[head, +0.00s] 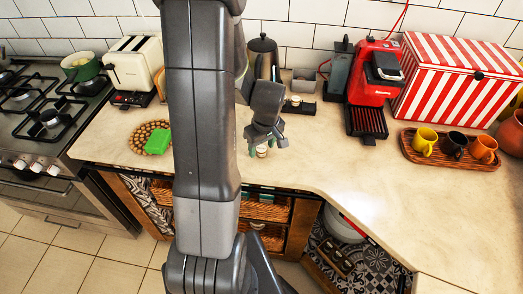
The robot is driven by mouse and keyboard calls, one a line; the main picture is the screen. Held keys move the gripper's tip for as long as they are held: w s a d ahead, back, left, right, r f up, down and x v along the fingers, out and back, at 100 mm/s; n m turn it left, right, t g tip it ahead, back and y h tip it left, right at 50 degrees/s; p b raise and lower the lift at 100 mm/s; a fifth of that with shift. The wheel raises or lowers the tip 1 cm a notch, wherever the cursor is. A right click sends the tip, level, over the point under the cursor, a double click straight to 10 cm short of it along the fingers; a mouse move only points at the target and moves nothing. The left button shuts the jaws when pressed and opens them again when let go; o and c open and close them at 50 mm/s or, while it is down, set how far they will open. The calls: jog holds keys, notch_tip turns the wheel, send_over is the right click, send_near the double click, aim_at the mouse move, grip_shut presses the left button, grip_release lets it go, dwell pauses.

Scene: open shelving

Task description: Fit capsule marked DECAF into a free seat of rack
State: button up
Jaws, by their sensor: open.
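My gripper (266,142) points down over the counter, left of the picture's middle line, with its fingers apart. A small pale capsule (262,151) stands on the counter right at the fingertips. I cannot tell whether the fingers touch it, and its marking is too small to read. A low dark holder (303,112), which looks like the rack, lies on the counter behind and to the right of my gripper. A small pale capsule-like piece (295,100) sits in it. Its other seats are too small to make out.
A red coffee machine (372,75), a striped box (450,80) and a wooden tray (408,150) with cups stand to the right. A kettle (263,55) stands behind. The counter's front right is clear.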

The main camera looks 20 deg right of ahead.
jog(key=c, duration=1)
jog(key=shift+r, duration=0.1)
